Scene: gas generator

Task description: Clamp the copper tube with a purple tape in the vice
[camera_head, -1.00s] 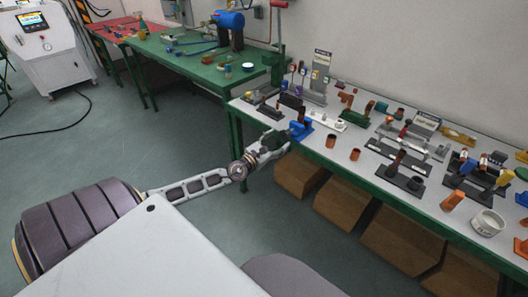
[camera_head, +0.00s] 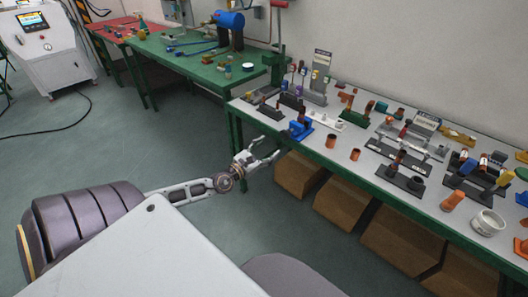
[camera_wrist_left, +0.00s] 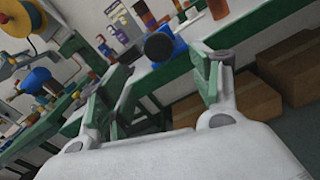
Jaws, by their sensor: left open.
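My left gripper (camera_head: 268,150) is open and empty, in front of the near left corner of the grey-topped bench and apart from it. In the left wrist view its two green-padded fingers (camera_wrist_left: 160,78) are spread wide, with nothing between the pads. A small blue device that looks like the vice (camera_head: 300,130) stands at the bench's front edge, just beyond the fingertips; it also shows in the left wrist view (camera_wrist_left: 178,52) with a dark round part facing me. Two plain copper-coloured tubes (camera_head: 331,141) (camera_head: 355,155) stand upright to its right. I cannot pick out purple tape on any tube.
The bench (camera_head: 340,172) carries several fixtures, tubes and a white roll (camera_head: 487,222). Brown boxes (camera_head: 342,199) sit beneath it. A green table (camera_head: 190,65) with a blue tank (camera_head: 229,19) stands behind. The floor left of my gripper is clear.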

